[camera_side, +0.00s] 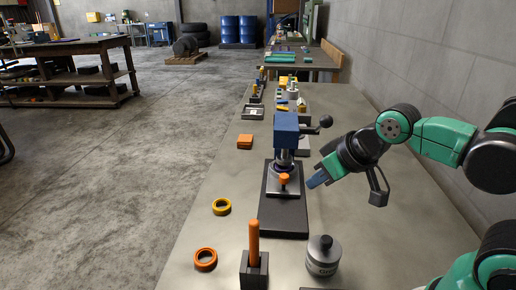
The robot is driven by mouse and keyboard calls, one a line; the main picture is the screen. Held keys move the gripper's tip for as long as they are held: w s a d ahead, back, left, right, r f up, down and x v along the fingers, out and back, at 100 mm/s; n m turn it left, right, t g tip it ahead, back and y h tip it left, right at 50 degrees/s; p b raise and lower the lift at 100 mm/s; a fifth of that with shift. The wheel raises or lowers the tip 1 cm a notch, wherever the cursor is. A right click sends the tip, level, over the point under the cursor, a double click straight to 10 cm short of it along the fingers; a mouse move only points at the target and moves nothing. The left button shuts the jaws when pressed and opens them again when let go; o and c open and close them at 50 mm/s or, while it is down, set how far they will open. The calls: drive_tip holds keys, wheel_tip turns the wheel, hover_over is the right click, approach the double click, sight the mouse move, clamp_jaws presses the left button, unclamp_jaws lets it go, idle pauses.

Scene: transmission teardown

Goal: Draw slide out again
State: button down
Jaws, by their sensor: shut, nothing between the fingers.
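A small press with a blue head (286,124) and a black ball handle (325,121) stands on a dark base plate (283,219). Under the head is a metal column, and low at its front is an orange knob (284,179) on a light block. I cannot tell for sure which part is the slide. My gripper (313,182) comes in from the right, tilted down to the left. The far side of the press is hidden.
A yellow ring (221,207) and an orange ring (205,259) lie on the bench's left. An orange peg in a dark block (254,270) and a metal weight (323,255) stand in front. An orange block (244,141) lies behind left. Several small parts crowd the far bench.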

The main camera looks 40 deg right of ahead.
drive_tip(key=c, duration=1.2)
unclamp_jaws()
drive_tip(key=o, duration=0.4)
drive_tip(key=shift+w+r, duration=0.2)
drive_tip(key=shift+w, duration=0.05)
drive_tip(key=shift+o, duration=1.1)
drive_tip(key=w+d+r+m+g, duration=0.1)
drive_tip(key=w+d+m+g, duration=0.1)
drive_tip(key=w, duration=0.3)
drive_tip(key=shift+w+r+m+g, duration=0.25)
drive_tip(key=shift+m+g, duration=0.25)
drive_tip(key=shift+g, duration=0.2)
drive_tip(key=m+g, duration=0.3)
hover_over(284, 175)
drive_tip(key=f, duration=0.3)
drive_tip(key=shift+s+a+f, duration=0.2)
drive_tip(key=shift+s, duration=0.15)
drive_tip(key=shift+w+d+f+g, duration=0.15)
drive_tip(key=shift+w+f+g, duration=0.1)
drive_tip(key=shift+f+g, duration=0.2)
drive_tip(key=shift+f, duration=2.7)
